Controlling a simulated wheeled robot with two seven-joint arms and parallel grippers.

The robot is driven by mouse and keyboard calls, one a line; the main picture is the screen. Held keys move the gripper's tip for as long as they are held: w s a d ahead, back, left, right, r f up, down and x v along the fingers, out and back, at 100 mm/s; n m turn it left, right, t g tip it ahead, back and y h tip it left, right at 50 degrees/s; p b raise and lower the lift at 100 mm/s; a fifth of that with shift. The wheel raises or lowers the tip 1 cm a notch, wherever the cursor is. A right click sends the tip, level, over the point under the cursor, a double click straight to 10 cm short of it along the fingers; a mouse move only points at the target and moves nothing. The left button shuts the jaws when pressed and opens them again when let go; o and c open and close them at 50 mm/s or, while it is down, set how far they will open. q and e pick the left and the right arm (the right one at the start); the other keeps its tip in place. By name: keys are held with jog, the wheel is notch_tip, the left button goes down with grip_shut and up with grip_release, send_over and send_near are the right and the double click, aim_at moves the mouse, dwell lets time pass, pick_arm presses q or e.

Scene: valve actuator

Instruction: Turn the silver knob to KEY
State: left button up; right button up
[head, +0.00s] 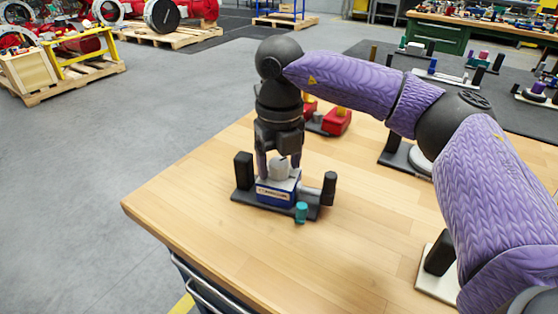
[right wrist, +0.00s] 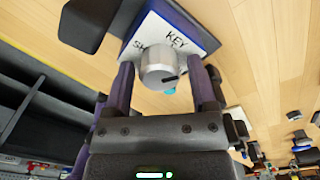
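The silver knob (head: 281,170) sits on top of a small white and blue actuator box (head: 277,193) on a dark base on the wooden table. In the right wrist view the knob (right wrist: 157,66) has a black pointer mark toward the lower right. The word KEY (right wrist: 178,42) is printed on the white plate beyond it, with another label, partly hidden, to its left. My right gripper (head: 279,161) points down over the box. Its fingers stand on either side of the knob, open, with small gaps seeming to show. My left gripper is not in view.
The base carries a black block (head: 243,170) at left, a dark cylinder (head: 329,187) at right and a teal knob (head: 301,212) in front. A red device (head: 335,121) stands behind. The table's near-left area is clear.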

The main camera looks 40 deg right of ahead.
grip_shut()
jog(key=shift+r+n+p, duration=0.15)
jog(key=shift+n+p, duration=0.15)
jog(key=shift+p, duration=0.1)
jog(key=shift+n+p, duration=0.95)
jog(key=shift+n, duration=0.05)
jog(key=n+p, duration=0.2)
jog(key=shift+n, duration=0.3)
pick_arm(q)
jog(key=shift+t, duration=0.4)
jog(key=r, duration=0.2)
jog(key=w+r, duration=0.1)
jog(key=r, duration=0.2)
pick_arm(e)
jog(key=shift+n, duration=0.5)
pick_arm(q)
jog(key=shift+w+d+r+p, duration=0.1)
jog(key=shift+p, duration=0.2)
pick_arm(e)
jog(key=shift+o, duration=1.1)
grip_release()
